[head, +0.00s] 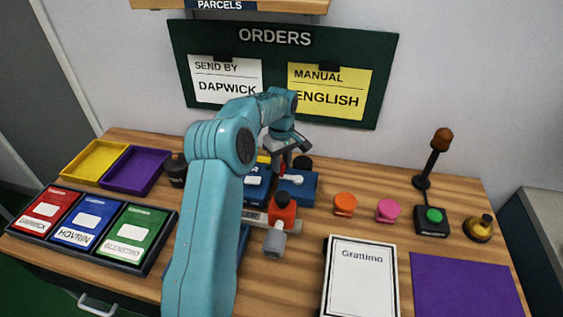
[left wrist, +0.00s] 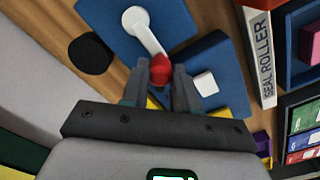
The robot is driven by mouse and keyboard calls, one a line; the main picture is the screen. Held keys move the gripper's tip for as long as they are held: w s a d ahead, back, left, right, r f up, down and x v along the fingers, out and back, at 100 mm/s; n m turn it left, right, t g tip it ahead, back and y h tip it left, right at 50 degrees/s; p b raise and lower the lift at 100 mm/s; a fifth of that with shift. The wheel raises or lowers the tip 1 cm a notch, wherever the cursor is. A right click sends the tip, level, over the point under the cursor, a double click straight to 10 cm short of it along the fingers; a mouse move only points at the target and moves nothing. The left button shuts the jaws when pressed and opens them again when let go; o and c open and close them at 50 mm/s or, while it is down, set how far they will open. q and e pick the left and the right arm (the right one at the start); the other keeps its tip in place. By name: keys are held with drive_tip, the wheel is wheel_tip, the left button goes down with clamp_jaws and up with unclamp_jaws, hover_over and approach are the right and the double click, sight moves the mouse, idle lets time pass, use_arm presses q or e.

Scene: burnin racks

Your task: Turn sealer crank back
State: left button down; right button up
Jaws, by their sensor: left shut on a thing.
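The sealer shows as a blue block (head: 304,191) near the middle of the table, with a white crank arm (head: 292,180) on its face. In the left wrist view the white crank arm (left wrist: 143,30) ends in a red knob (left wrist: 161,68). My left gripper (head: 284,163) reaches down over the sealer from behind my arm. In the left wrist view its fingers (left wrist: 160,85) are shut on the red knob. A white label reading SEAL ROLLER (left wrist: 259,55) shows at the right. My right gripper is in neither view.
A white Gratlimo board (head: 361,275) lies in front. A tray of coloured books (head: 20,230) is at left.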

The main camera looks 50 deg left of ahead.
use_arm(q)
drive_tip(key=shift+f, duration=0.1)
drive_tip(key=c, duration=0.9)
unclamp_jaws()
drive_tip(key=shift+d, duration=0.1)
drive_tip(key=shift+o, duration=0.2)
drive_tip(key=shift+r, duration=0.55)
wheel_tip(320, 180, up, 15)
drive_tip(key=p, duration=0.2)
drive_tip(key=shift+r, duration=0.2)
drive_tip(key=shift+f, duration=0.1)
